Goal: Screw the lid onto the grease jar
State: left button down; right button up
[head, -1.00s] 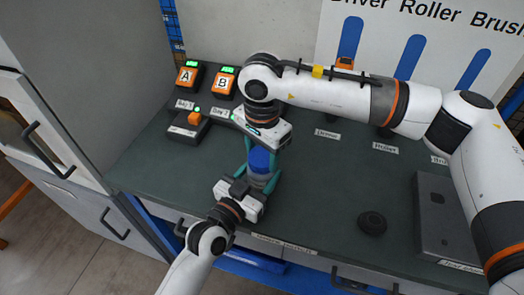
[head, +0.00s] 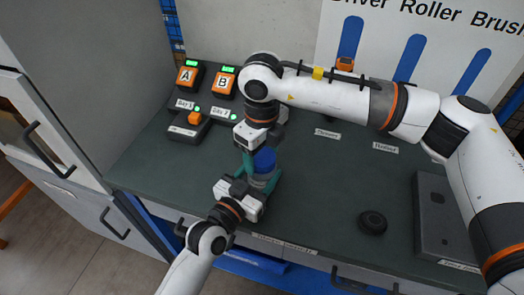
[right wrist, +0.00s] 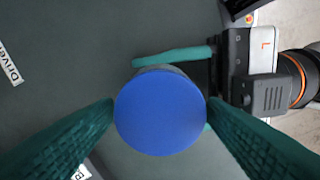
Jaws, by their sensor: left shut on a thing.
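The grease jar (head: 259,180) stands upright on the dark bench, mostly hidden below the blue lid (head: 264,160). My left gripper (head: 262,184) is shut around the jar from the front. One of its teal fingers (right wrist: 172,57) shows beside the jar in the right wrist view. The lid (right wrist: 160,112) sits over the jar and looks level; its thread is hidden. My right gripper (right wrist: 160,110) points down from above with one finger on each side of the lid. The fingers lie close to the lid's edges; whether they press on it is unclear.
Orange units A (head: 187,77) and B (head: 224,82) with green lights stand at the back left. A smaller orange-topped unit (head: 190,123) is in front of them. A black round part (head: 372,222) and a grey panel (head: 445,215) lie at right. The bench between is clear.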

jog(key=shift+o, duration=0.6)
jog(key=shift+r, duration=2.3)
jog(key=shift+c, duration=0.3)
jog(key=n, duration=0.2)
jog(key=r+n, duration=0.1)
jog(key=n, duration=0.4)
jog(key=r+n, duration=0.1)
jog(key=n, duration=0.1)
jog(key=shift+n, duration=0.4)
jog(key=n, duration=0.4)
jog(key=shift+r, duration=0.35)
jog(key=n, duration=0.4)
jog(key=shift+r, duration=0.4)
